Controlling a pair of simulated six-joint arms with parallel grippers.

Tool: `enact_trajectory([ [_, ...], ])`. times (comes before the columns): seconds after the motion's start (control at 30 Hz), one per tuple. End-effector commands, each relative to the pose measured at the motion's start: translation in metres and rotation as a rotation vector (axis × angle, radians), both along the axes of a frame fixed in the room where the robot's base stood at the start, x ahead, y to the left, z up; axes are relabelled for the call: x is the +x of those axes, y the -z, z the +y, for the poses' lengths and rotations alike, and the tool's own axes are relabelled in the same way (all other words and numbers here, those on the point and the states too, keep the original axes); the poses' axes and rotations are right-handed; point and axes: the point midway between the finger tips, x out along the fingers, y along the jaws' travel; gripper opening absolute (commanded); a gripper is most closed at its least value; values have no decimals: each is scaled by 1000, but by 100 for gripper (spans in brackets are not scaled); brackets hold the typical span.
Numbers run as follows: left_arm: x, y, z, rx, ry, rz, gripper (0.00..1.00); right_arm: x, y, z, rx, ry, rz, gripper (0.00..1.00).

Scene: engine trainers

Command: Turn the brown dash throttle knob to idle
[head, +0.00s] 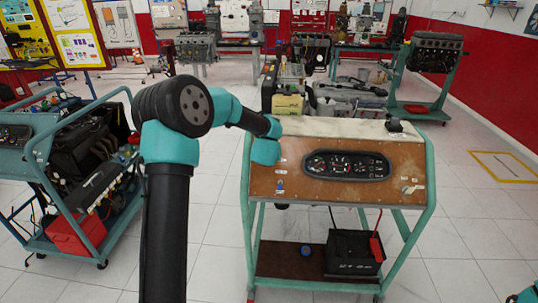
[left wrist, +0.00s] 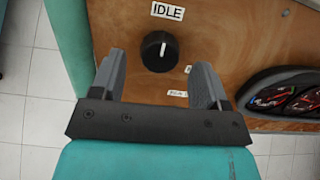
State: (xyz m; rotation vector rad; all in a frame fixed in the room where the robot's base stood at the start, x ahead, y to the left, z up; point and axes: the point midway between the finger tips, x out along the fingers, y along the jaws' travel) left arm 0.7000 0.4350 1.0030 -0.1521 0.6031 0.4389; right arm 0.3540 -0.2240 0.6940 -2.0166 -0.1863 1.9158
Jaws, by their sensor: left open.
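The throttle knob (left wrist: 159,51) is round and black, on the brown dash panel (left wrist: 230,40), in the left wrist view. A white pointer line on its face points roughly up, toward a white IDLE label (left wrist: 166,11) above it. My left gripper (left wrist: 158,66) is open, with one finger on each side below the knob. The knob shows in the gap ahead of the fingertips, and I cannot tell whether they touch it. In the head view my left wrist (head: 266,151) covers the upper left of the dash panel (head: 300,192), hiding the knob. My right gripper is not in view.
A gauge cluster (head: 346,165) sits mid-panel, right of my left wrist. A battery (head: 352,252) stands on the trainer's lower shelf. Another engine trainer (head: 85,170) stands at the left.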

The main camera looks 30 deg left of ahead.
Motion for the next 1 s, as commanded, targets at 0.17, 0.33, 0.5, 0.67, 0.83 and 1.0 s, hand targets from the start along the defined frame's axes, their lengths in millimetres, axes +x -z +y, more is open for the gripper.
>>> enact_trajectory([
  [0.17,-22,-19,-10,1,0,-2,69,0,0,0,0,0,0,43],
  [0.33,-45,-36,-21,0,-1,-2,69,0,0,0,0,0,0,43],
  [0.5,-68,-54,-33,0,-1,-2,69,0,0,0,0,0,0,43],
  [0.67,-89,-70,-43,0,-1,-1,69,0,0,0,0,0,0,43],
  [0.83,-106,-84,-51,0,-1,-1,69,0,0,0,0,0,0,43],
  [1.0,-114,-89,-55,-1,-1,0,69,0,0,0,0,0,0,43],
])
